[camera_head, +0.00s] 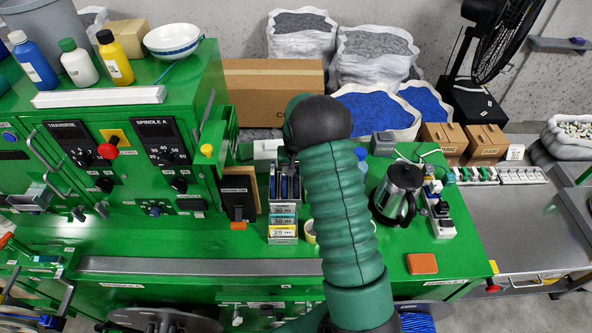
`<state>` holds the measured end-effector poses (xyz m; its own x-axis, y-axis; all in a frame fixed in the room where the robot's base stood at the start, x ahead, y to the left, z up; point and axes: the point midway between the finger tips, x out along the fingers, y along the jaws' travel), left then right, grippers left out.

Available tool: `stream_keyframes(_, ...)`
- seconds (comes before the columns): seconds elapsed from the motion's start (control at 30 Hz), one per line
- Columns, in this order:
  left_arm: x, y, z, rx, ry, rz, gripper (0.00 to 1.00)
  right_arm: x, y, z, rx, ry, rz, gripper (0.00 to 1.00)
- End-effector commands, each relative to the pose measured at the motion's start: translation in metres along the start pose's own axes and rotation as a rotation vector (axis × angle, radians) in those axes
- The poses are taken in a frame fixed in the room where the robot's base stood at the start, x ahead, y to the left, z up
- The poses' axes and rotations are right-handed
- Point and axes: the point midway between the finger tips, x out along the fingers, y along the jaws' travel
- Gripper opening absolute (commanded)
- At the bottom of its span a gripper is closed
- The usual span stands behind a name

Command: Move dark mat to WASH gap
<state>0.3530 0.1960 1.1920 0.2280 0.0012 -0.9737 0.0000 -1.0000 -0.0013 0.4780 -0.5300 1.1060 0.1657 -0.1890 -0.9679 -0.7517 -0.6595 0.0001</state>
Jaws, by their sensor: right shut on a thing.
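My right gripper (286,158) is at the dark wrist end of my green-sleeved arm, which covers most of it. It is low over the back of a rack (283,232) with several labelled tiers and upright dark blue slats (285,187). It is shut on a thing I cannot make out. I cannot pick out the dark mat for certain, and no WASH label is readable. A black panel (238,192) leans by a brown board left of the rack. My left gripper is not in view.
A green machine with knobs (165,155) stands at the left. A cardboard box (272,90) stands behind. The bench front left of the rack is mostly clear.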

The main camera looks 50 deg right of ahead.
Motion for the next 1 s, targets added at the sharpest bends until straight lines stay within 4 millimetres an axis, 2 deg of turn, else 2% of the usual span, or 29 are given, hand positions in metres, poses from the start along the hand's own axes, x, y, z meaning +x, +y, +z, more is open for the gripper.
stream_keyframes(0.27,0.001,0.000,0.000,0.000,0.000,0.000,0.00,0.002,0.000,0.001,0.000,-0.001,0.000,0.00)
stream_keyframes(0.3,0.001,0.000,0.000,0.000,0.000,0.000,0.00,0.002,0.000,0.001,0.000,-0.001,0.000,0.14)
stream_keyframes(0.5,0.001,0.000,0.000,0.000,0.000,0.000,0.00,0.002,0.000,0.001,0.000,-0.001,0.000,0.37)
stream_keyframes(0.83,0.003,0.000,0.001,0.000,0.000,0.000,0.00,-0.003,0.000,0.000,0.000,0.002,0.000,0.37)
stream_keyframes(0.93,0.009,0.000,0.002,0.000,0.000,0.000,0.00,-0.016,-0.001,-0.001,-0.001,0.004,-0.001,0.37)
stream_keyframes(1.0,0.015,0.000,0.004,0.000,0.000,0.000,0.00,-0.031,-0.001,-0.001,-0.001,0.006,-0.002,0.37)
